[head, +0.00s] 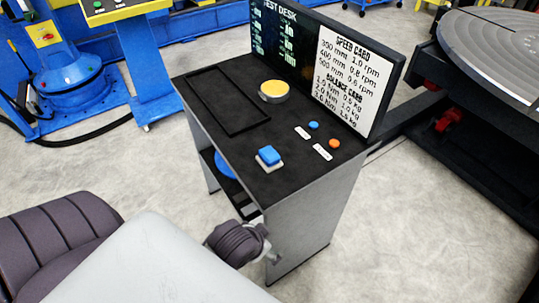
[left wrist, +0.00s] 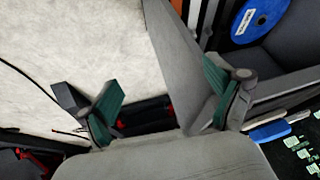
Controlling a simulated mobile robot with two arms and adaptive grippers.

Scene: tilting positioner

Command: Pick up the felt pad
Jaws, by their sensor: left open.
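I cannot pick out the felt pad for certain. A blue disc (left wrist: 258,18) with a white label lies in a grey compartment at the top right of the left wrist view. A blue round thing (head: 224,164), perhaps the same disc, shows partly on the lower shelf of the test desk in the head view. My left gripper (left wrist: 162,100) is open and empty, with green finger pads wide apart. A grey panel edge stands beyond the fingers, and the disc is apart from them, up and to the right. In the head view my arm hides the fingers. My right gripper is not in view.
The desk top (head: 215,140) carries an empty black tray (head: 228,101), a yellow button (head: 274,91), a blue button (head: 269,157) and a screen (head: 330,62). A round metal table (head: 495,35) stands at right. Floor in front is clear.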

